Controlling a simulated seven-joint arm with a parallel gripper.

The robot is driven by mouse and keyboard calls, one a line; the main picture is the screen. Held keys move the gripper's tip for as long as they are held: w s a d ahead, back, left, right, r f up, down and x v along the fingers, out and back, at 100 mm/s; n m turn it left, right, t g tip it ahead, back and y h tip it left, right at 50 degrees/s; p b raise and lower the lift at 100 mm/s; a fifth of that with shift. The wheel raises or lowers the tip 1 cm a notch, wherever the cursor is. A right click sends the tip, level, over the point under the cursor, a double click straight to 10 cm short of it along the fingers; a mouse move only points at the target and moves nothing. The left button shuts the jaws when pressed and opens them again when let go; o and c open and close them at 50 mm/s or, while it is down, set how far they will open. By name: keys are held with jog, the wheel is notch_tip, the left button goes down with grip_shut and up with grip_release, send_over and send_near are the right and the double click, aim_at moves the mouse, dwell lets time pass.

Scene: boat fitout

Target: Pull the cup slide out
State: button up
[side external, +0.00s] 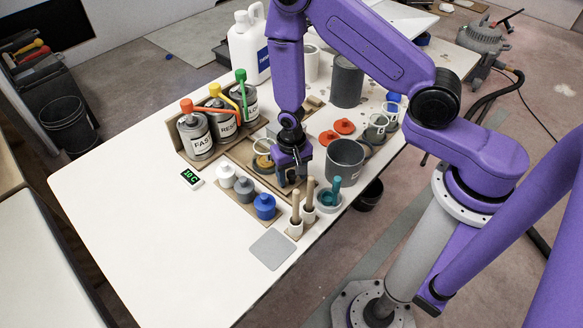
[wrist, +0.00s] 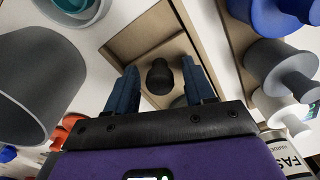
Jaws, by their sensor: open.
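The cup slide is a pale wooden channel (wrist: 128,52) with a black knob (wrist: 160,76), seen in the wrist view. In the side view its wooden frame (side external: 240,157) lies on the white table, partly hidden by my arm. My gripper (side external: 288,180) is low over the front end of this frame. In the wrist view my gripper (wrist: 162,78) is open, with one blue finger on each side of the knob and a gap visible on both sides. A cup with a handle (side external: 265,146) stands at the frame behind my gripper.
A large grey pot (side external: 345,160) stands close right of my gripper. White, grey and blue (side external: 264,206) lidded pieces stand front left, and wooden-handled tools (side external: 309,190) in front. Cans with coloured pumps (side external: 195,135) stand behind left. The left table (side external: 120,200) is clear.

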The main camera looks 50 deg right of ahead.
notch_tip(320, 180, up, 17)
jog(key=shift+r, duration=0.2)
dwell(0.7)
jog(key=n+g+h, duration=0.2)
jog(key=n+g, duration=0.2)
jog(key=n, duration=0.5)
send_over(270, 176)
jog(key=f, duration=0.2)
jog(key=x, duration=1.6)
jog(key=shift+s+a+f, duration=0.15)
jog(key=shift+s, duration=0.15)
